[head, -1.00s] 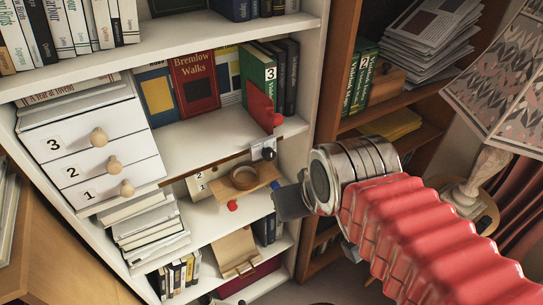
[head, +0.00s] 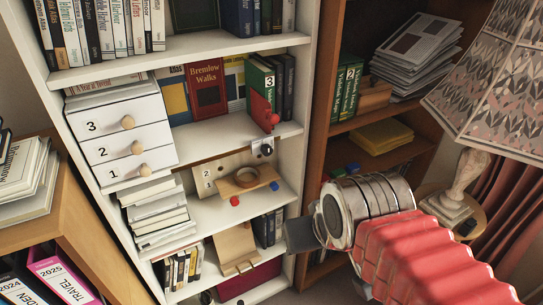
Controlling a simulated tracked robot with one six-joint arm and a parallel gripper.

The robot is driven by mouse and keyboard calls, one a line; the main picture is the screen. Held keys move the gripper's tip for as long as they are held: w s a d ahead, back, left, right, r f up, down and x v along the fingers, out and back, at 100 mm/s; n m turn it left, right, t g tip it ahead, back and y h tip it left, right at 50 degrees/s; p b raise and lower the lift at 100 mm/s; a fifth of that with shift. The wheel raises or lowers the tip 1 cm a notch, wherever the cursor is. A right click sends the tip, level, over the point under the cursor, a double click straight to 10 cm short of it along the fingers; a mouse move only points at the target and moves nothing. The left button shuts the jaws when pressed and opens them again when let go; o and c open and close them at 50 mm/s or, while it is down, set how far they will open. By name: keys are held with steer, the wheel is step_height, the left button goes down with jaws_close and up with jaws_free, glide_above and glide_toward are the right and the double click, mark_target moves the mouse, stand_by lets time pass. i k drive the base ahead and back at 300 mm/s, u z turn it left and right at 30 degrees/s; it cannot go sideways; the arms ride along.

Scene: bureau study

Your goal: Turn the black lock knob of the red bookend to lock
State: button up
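The red bookend (head: 259,109) stands upright on the white bookcase's middle shelf, against a green book marked 3. A red ball (head: 274,118) sits at its front edge. Below it, a small pale plate at the shelf edge carries a black knob (head: 266,149), which I take for the lock knob. Its marking is too small to read. My gripper (head: 300,235) is at the end of the red-sleeved arm, in the lower right, below and right of the knob and apart from it. Its dark fingers are seen such that their opening is unclear.
A wooden ledge (head: 245,183) with a ring, a red ball and a blue ball juts out below the knob. A drawer unit (head: 120,142) stands left. A brown bookcase (head: 322,100) and a lamp (head: 490,70) are to the right.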

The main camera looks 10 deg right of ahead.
mark_target(266, 150)
steer(key=u, duration=0.45)
steer(key=i, duration=0.4)
steer(key=u, duration=0.6)
